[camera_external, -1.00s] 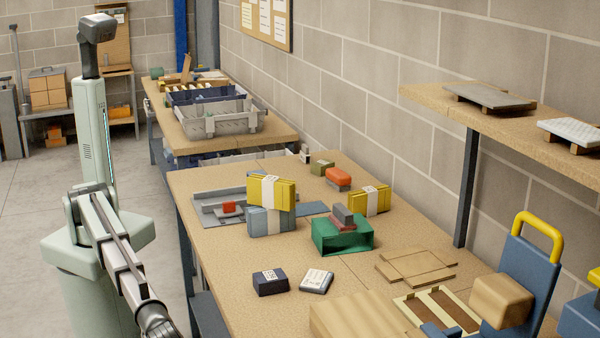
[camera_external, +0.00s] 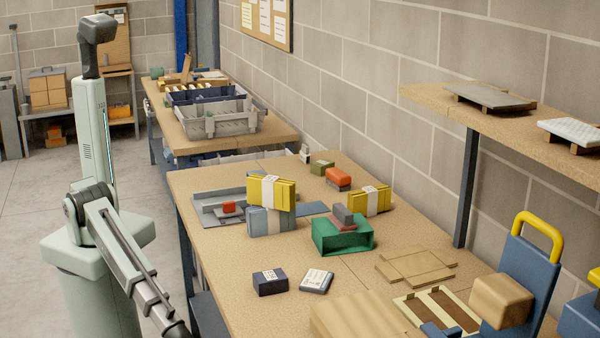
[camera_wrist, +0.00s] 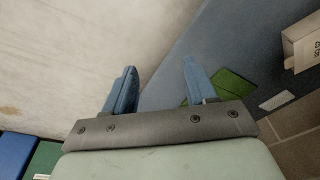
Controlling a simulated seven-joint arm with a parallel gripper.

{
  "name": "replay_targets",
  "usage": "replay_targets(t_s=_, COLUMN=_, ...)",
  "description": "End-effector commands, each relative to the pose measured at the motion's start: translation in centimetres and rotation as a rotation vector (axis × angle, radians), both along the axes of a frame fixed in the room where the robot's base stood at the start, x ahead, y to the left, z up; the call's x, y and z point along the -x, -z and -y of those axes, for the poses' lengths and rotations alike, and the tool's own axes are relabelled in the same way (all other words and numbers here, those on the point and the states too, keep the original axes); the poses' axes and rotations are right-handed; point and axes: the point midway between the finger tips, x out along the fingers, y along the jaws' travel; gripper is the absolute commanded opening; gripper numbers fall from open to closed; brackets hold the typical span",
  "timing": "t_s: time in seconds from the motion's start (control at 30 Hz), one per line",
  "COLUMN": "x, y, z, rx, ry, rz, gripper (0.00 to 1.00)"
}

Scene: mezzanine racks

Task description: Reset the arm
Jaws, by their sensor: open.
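My gripper (camera_wrist: 158,90) shows in the wrist view with its two blue fingers spread apart and nothing between them. Floor and a blue-grey surface lie behind the fingers, and a green flat piece (camera_wrist: 232,88) shows beyond the right finger. In the external view my arm reaches down from my column towards the bottom edge, left of the workbench (camera_external: 240,310). The gripper itself is outside that picture.
The workbench holds stacked yellow (camera_external: 270,190) and blue-grey packs (camera_external: 268,220), a green open box (camera_external: 342,236), a dark blue box (camera_external: 269,282) and a white-labelled box (camera_external: 316,280). A shelf (camera_external: 430,103) overhangs at right. Open floor (camera_external: 30,210) lies at left.

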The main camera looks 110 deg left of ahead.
Motion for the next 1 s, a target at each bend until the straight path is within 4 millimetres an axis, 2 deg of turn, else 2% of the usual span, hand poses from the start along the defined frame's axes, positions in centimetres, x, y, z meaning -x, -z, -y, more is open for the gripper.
replay_targets(t_s=0.03, x=2.3, y=1.1, z=-2.2, rx=-0.015, ry=-0.012, rz=-0.046, gripper=0.56)
replay_targets(t_s=0.1, x=5.0, y=2.4, z=-4.6, rx=-0.032, ry=-0.022, rz=-0.109, gripper=0.56)
replay_targets(t_s=0.3, x=13.1, y=5.3, z=-10.5, rx=-0.061, ry=-0.047, rz=-0.290, gripper=0.56)
replay_targets(t_s=0.5, x=21.8, y=6.7, z=-14.9, rx=-0.061, ry=-0.070, rz=-0.475, gripper=0.56)
replay_targets(t_s=0.7, x=29.6, y=6.9, z=-17.4, rx=-0.039, ry=-0.087, rz=-0.637, gripper=0.56)
replay_targets(t_s=0.8, x=32.2, y=6.7, z=-18.0, rx=-0.026, ry=-0.091, rz=-0.693, gripper=0.56)
replay_targets(t_s=0.9, x=33.9, y=6.6, z=-18.3, rx=-0.015, ry=-0.095, rz=-0.729, gripper=0.56)
replay_targets(t_s=1.0, x=33.9, y=6.6, z=-18.3, rx=-0.015, ry=-0.095, rz=-0.729, gripper=0.56)
